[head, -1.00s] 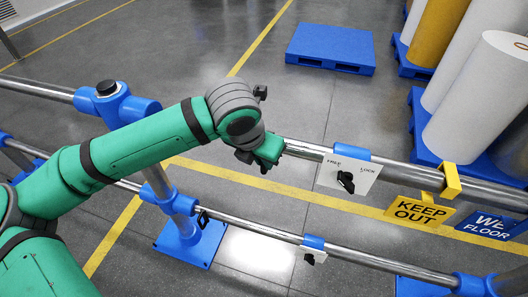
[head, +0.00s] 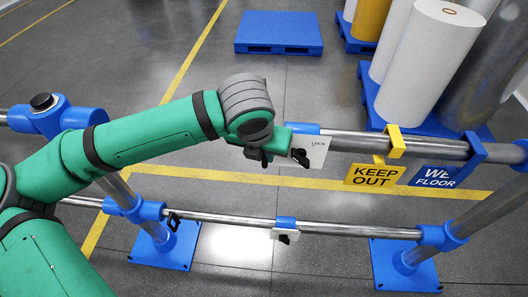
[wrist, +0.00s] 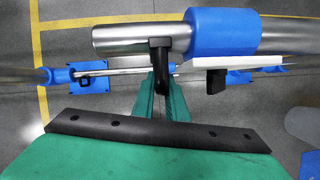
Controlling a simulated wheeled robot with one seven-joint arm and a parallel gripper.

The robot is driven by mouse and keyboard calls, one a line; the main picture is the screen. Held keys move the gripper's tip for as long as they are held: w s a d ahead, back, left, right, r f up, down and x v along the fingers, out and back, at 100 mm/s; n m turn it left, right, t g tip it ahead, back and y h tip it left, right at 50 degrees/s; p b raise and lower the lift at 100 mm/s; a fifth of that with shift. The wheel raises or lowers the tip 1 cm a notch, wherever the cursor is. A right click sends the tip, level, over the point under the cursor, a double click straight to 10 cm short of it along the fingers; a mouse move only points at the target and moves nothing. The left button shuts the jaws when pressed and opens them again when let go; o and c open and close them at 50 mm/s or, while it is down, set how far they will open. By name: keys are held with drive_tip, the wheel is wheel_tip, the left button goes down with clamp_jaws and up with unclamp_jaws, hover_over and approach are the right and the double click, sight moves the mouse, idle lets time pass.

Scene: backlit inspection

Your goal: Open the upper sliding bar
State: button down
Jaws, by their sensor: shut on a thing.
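The upper sliding bar is a bright metal tube (wrist: 118,40) with its free left end in the wrist view. It passes through a blue sleeve (wrist: 220,30). A black handle (wrist: 160,55) hangs from the bar just left of the sleeve. My gripper (wrist: 163,84) is shut on this handle from below; it also shows in the head view (head: 267,156), which hides the handle's grip. A white lock plate (head: 312,150) with a black knob (head: 300,157) hangs under the sleeve, close right of my gripper.
A lower bar (head: 235,219) has its own handle (head: 173,221) and small plate (head: 286,235). KEEP OUT (head: 372,175) and WET FLOOR (head: 438,177) signs hang at right. Rolls and a blue pallet (head: 278,35) lie beyond.

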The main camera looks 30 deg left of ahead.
drive_tip(key=c, duration=1.8)
unclamp_jaws()
drive_tip(key=shift+o, duration=0.2)
drive_tip(key=v, duration=1)
drive_tip(key=shift+r, duration=0.4)
drive_tip(key=shift+s, duration=0.1)
